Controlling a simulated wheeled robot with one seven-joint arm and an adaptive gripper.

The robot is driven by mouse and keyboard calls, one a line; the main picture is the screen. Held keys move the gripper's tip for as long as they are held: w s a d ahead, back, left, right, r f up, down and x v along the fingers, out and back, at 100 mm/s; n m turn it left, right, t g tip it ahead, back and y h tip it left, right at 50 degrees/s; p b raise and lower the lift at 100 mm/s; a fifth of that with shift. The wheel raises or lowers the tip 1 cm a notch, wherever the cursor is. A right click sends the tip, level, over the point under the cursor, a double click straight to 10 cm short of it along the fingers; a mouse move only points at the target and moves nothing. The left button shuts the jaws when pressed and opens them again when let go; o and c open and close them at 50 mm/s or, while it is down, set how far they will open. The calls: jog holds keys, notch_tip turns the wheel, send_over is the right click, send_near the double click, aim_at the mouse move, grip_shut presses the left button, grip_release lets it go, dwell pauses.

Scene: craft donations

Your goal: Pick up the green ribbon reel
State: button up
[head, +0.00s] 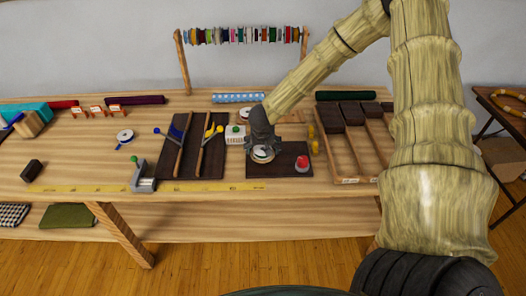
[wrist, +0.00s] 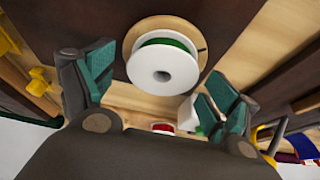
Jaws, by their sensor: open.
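The green ribbon reel (wrist: 165,62) has a white flange with green ribbon behind it, and rests on a round wooden disc (wrist: 136,36). In the head view the reel (head: 262,153) shows at the edge of a dark mat, just below my gripper (head: 265,145). In the wrist view my gripper (wrist: 155,85) is open, its green-padded fingers apart to either side. The reel lies between and somewhat ahead of them toward the top of the picture. I cannot tell whether either finger touches it.
A red-topped button (head: 303,162) stands on the dark mat (head: 280,172). A white box with a green top (head: 235,134) and another reel (head: 244,113) are close by.

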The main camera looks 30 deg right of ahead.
jog(key=c, duration=1)
jog(key=shift+c, duration=0.2)
jog(key=shift+w+r, duration=0.1)
jog(key=shift+r, duration=0.65)
jog(key=shift+r+b, duration=0.35)
jog(key=shift+r, duration=0.5)
jog(key=s+a+r+b, duration=0.2)
jog(key=s+a+b, duration=0.2)
jog(key=s+a, duration=0.5)
jog(key=a, duration=0.4)
jog(key=shift+s, duration=0.3)
